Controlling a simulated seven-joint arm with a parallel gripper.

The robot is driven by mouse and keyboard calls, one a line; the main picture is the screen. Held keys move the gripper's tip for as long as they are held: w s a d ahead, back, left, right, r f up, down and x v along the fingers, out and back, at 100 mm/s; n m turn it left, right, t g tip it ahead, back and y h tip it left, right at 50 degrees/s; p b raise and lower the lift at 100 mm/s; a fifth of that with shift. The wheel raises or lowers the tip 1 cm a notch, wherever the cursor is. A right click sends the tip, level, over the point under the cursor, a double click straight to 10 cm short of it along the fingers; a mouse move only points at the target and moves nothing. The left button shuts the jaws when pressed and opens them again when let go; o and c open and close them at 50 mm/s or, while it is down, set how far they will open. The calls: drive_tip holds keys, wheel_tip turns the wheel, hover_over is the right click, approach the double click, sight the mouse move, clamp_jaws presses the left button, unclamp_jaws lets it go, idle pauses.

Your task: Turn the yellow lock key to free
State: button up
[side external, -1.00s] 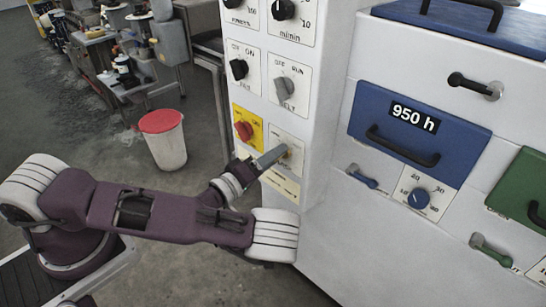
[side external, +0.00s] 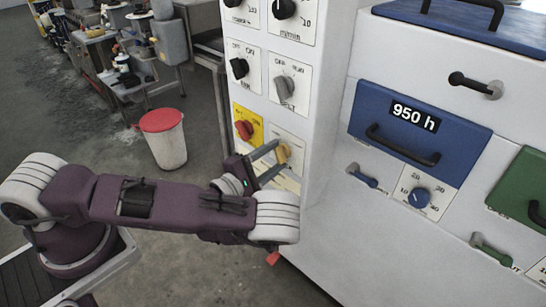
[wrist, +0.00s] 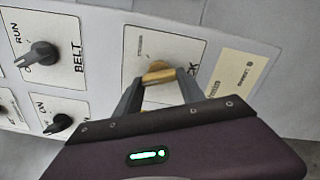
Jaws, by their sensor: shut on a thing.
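The yellow lock key (side external: 284,153) sits on a white plate low on the machine's control panel, below the belt knob. In the wrist view the key (wrist: 158,76) is a short brass-yellow bar spanning between the two grey fingers. My gripper (side external: 279,154) is shut on it, one finger at each end, and reaches it from the left. The wrist view shows the key lying nearly crosswise between my fingertips (wrist: 159,82). The plate's lettering is partly hidden behind a finger, so I cannot read which mark the key points to.
A red knob on a yellow plate (side external: 244,130) is just left of my gripper. The grey belt knob (side external: 284,87) and a black knob (side external: 239,68) are above. A blue drawer (side external: 420,135) is to the right. A red-lidded bin (side external: 164,140) stands on the floor behind.

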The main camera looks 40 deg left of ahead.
drive_tip(key=shift+f+n, duration=0.1)
drive_tip(key=shift+n, duration=2)
drive_tip(key=o, duration=1.4)
drive_tip(key=s, duration=0.7)
drive_tip(key=shift+s, duration=0.1)
